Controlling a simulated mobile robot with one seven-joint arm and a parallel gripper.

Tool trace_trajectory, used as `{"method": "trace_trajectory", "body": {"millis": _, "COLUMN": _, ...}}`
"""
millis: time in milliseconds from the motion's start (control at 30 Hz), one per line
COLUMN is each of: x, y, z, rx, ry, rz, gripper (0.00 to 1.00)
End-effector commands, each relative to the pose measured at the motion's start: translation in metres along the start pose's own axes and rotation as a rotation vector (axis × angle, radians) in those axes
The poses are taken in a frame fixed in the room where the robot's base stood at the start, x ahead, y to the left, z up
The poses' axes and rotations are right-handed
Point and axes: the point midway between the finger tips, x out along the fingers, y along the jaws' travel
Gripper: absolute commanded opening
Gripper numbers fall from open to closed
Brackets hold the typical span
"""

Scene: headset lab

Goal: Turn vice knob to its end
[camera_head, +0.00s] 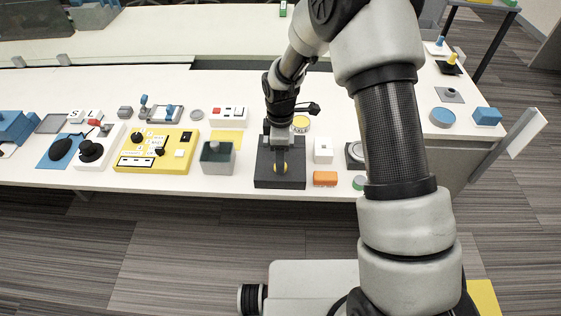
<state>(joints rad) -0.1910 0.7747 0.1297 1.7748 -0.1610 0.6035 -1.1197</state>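My gripper (281,158) points down over a dark grey block-like base (281,183) near the front edge of the white table.
Left of the base stand a grey-green box (217,158) and a yellow panel with knobs (155,150). Close on the right are a white block (323,150) and an orange block (325,178). Blue pieces (487,116) lie at the right end. My arm hides part of the table.

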Motion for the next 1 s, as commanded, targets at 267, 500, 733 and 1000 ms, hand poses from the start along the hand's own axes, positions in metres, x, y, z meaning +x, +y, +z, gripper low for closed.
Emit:
{"method": "trace_trajectory", "body": {"millis": 267, "x": 0.024, "y": 0.001, "z": -0.001, "rx": 0.0, "ry": 0.001, "rz": 0.001, "gripper": 0.5}}
{"method": "trace_trajectory", "body": {"millis": 500, "x": 0.024, "y": 0.001, "z": -0.001, "rx": 0.0, "ry": 0.001, "rz": 0.002, "gripper": 0.5}}
{"method": "trace_trajectory", "body": {"millis": 733, "x": 0.024, "y": 0.001, "z": -0.001, "rx": 0.0, "ry": 0.001, "rz": 0.001, "gripper": 0.17}}
{"method": "trace_trajectory", "body": {"millis": 1000, "x": 0.025, "y": 0.001, "z": 0.0, "rx": 0.014, "ry": 0.001, "rz": 0.001, "gripper": 0.09}}
